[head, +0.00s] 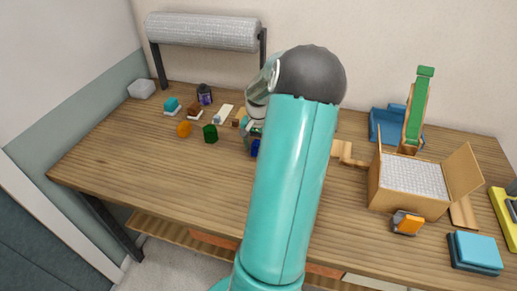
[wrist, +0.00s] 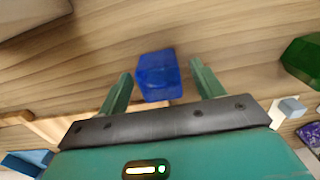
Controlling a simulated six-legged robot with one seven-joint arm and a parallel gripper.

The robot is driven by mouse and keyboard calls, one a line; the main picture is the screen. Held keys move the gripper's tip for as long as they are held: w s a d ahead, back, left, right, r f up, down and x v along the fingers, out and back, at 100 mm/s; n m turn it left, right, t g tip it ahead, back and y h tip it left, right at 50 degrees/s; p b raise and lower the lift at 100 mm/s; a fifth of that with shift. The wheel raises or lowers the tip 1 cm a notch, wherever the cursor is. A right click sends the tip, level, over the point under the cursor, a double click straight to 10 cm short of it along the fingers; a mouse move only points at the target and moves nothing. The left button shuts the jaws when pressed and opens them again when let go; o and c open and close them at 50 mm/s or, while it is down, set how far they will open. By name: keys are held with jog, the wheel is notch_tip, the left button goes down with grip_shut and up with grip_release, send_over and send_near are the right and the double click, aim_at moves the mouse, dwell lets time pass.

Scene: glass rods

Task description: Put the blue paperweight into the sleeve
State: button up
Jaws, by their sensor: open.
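The blue paperweight (wrist: 158,75) is a dark blue, glassy block on the wooden table. In the wrist view it lies between the two teal fingers of my gripper (wrist: 160,69), with a gap on each side. My gripper is open and holds nothing. In the head view only a small blue part of the paperweight (head: 255,148) shows beside my arm, which hides the rest and most of my gripper. I cannot pick out the sleeve for certain in either view.
A green block (head: 210,133) and an orange one (head: 184,128) stand left of the blue paperweight. An open cardboard box (head: 395,198) with bubble wrap is at the right. A bubble-wrap roll (head: 203,31) hangs at the back. The table's left front is clear.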

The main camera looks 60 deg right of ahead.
jog(key=shift+f, duration=0.35)
jog(key=c, duration=1.2)
jog(key=shift+c, duration=0.6)
jog(key=shift+r, duration=0.15)
